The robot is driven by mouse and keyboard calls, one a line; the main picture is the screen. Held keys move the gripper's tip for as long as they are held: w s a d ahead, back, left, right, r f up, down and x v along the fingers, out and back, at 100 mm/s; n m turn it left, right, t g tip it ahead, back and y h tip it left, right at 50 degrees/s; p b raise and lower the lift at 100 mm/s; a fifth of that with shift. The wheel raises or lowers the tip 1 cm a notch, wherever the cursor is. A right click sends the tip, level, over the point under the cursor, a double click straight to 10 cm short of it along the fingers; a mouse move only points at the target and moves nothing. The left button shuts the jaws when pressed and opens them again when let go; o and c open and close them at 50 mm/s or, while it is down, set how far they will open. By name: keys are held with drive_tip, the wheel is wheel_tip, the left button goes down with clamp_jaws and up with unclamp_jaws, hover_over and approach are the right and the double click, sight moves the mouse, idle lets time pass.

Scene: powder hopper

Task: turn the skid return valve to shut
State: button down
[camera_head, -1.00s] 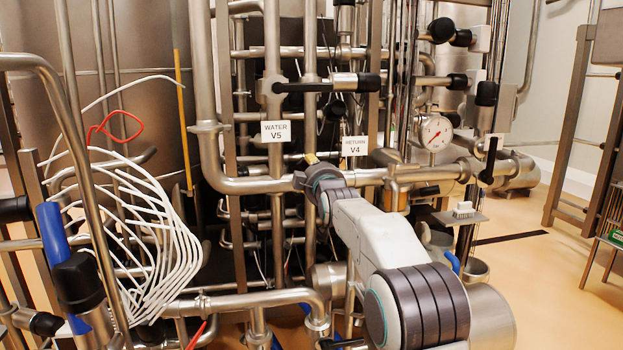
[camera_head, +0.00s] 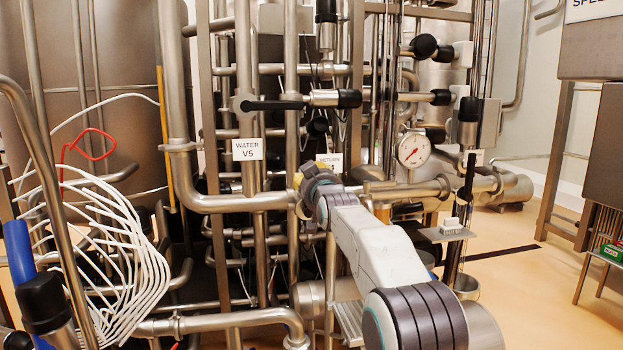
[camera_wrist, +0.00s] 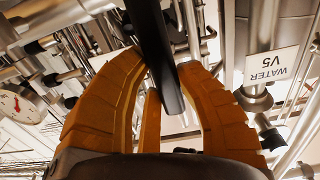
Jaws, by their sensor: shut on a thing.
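In the wrist view, my gripper (camera_wrist: 163,75) has its yellow fingers closed around a long black lever (camera_wrist: 155,35). The lever runs from the top edge down between the fingers. In the head view, my gripper (camera_head: 298,181) is beside the RETURN V4 label (camera_head: 328,161), whose lower part is partly covered by my arm. The lever in my grip and the valve body behind it are hidden in the head view, so I cannot tell the lever's angle to the pipe there.
The WATER V5 label (camera_head: 247,149) hangs left of my gripper, below a black horizontal lever (camera_head: 272,105). A round gauge (camera_head: 413,150) and steel pipes stand to the right. White looped hoses (camera_head: 105,255) fill the left. Open floor (camera_head: 540,285) lies at the right.

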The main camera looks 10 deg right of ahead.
drive_tip(key=shift+d+m, duration=0.3)
drive_tip(key=shift+m, duration=0.3)
drive_tip(key=shift+d+f, duration=0.2)
drive_tip(key=shift+f, duration=0.05)
idle(1.1)
drive_tip(key=c, duration=1.2)
unclamp_jaws()
drive_tip(key=shift+c, duration=0.2)
drive_tip(key=shift+o, duration=0.7)
drive_tip(key=shift+d, duration=0.2)
drive_tip(key=shift+o, duration=1.3)
drive_tip(key=shift+w, duration=0.1)
drive_tip(key=shift+a+r, duration=0.1)
drive_tip(key=shift+a, duration=0.05)
